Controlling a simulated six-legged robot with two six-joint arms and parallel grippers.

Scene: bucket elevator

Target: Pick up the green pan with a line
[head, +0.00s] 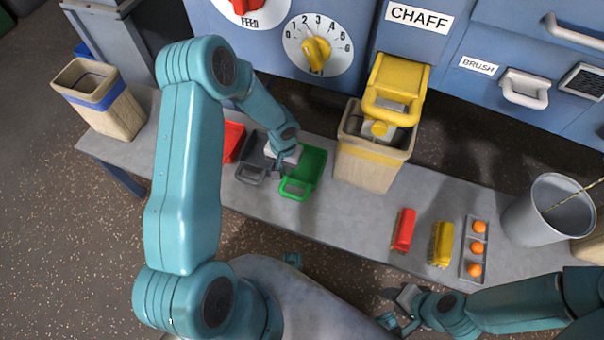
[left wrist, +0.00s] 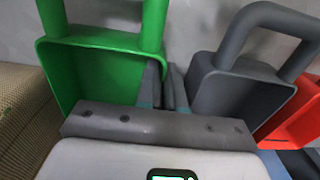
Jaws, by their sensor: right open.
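The green pan (head: 312,166) lies on the grey bench, its loop handle toward the near edge. In the left wrist view the green pan (left wrist: 95,75) fills the upper left. I cannot make out a line on it. My left gripper (head: 279,166) is above the bench between the green pan and the grey pan (head: 250,166). In the left wrist view its fingers (left wrist: 165,84) are close together at the green pan's side wall. Whether they are closed on that wall is unclear. My right gripper (head: 398,308) is open and empty, in front of the bench.
A red pan (head: 233,138) lies left of the grey one. A chaff bin (head: 367,165) stands right of the green pan. Red (head: 403,230) and yellow (head: 441,243) brushes, a tray of orange balls (head: 465,263) and a grey bucket (head: 540,222) are further right. A blue-banded bin (head: 112,112) stands left.

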